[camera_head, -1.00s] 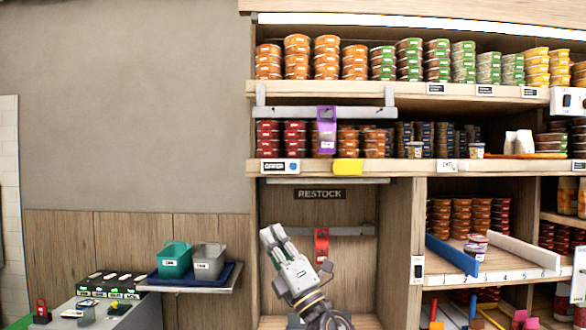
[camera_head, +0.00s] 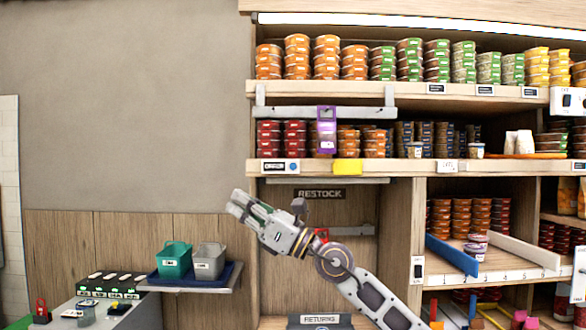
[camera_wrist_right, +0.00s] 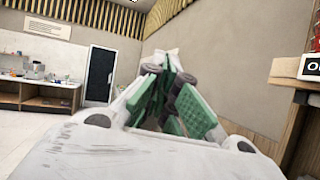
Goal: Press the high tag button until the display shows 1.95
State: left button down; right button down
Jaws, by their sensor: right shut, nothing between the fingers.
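A white tag (camera_head: 279,167) with dark print and a small dark button sits on the middle shelf's edge, left end. Its print is too small to read as a number. Which tag is the high one I cannot tell for certain; other white tags show on the divider (camera_head: 417,269) and at the upper right (camera_head: 567,101). My right gripper (camera_head: 238,203) is shut and empty, below and left of the shelf-edge tag, apart from it. In the right wrist view its green-padded fingers (camera_wrist_right: 171,65) are together, and part of a white tag (camera_wrist_right: 310,68) shows at the right edge. My left gripper is out of view.
The shelf unit (camera_head: 350,168) juts above my right arm, holding stacked tubs. A RESTOCK sign (camera_head: 320,194) hangs in the open bay; a RETURNS sign (camera_head: 320,319) is low there. Green (camera_head: 174,260) and grey (camera_head: 208,262) bins stand left. The wall area left of the gripper is free.

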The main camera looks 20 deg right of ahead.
aim_at(293, 163)
jog(key=w+d+r+n+t+h, duration=0.1)
jog(key=w+d+r+n+h, duration=0.1)
jog(key=d, duration=0.5)
jog(key=w+d+r+n+t+h, duration=0.1)
jog(key=w+d+r+n+h, duration=0.2)
jog(key=h, duration=0.6)
jog(key=w+d+r, duration=0.2)
jog(key=d+r, duration=0.1)
jog(key=shift+d+r, duration=0.2)
jog(key=shift+d, duration=0.2)
jog(key=shift+w, duration=0.1)
jog(key=shift+w+d+p, duration=0.4)
jog(key=shift+w+p, duration=0.55)
jog(key=shift+w, duration=0.4)
jog(key=shift+w+d+p, duration=0.4)
jog(key=shift+w+p, duration=0.6)
jog(key=shift+w, duration=0.4)
jog(key=shift+w+d+p, duration=0.4)
jog(key=shift+w+p, duration=0.55)
jog(key=shift+w, duration=0.4)
